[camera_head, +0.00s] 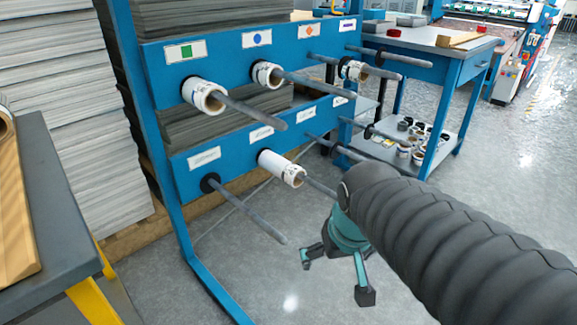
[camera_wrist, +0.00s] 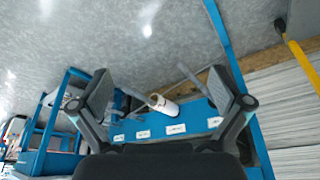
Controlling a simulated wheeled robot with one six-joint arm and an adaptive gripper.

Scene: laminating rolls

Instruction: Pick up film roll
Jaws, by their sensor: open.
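White film rolls sit on grey pegs of a blue rack (camera_head: 225,60). In the upper row are one roll (camera_head: 201,95) below the green square, one roll (camera_head: 266,74) below the blue circle, and one roll (camera_head: 353,70) at the right. In the lower row is one white roll (camera_head: 280,168) on its peg. My gripper (camera_head: 335,277) is open and empty, in front of and below the lower row in the head view. In the wrist view, a white roll (camera_wrist: 163,107) shows beyond and between my spread fingers (camera_wrist: 160,90), apart from both.
The lower left peg (camera_head: 245,212) is bare and sticks out. A wooden board (camera_head: 15,210) lies on a dark table at the left. A blue table (camera_head: 420,45) stands at the back right, with several rolls on its lower shelf (camera_head: 380,150). Grey floor is clear in front.

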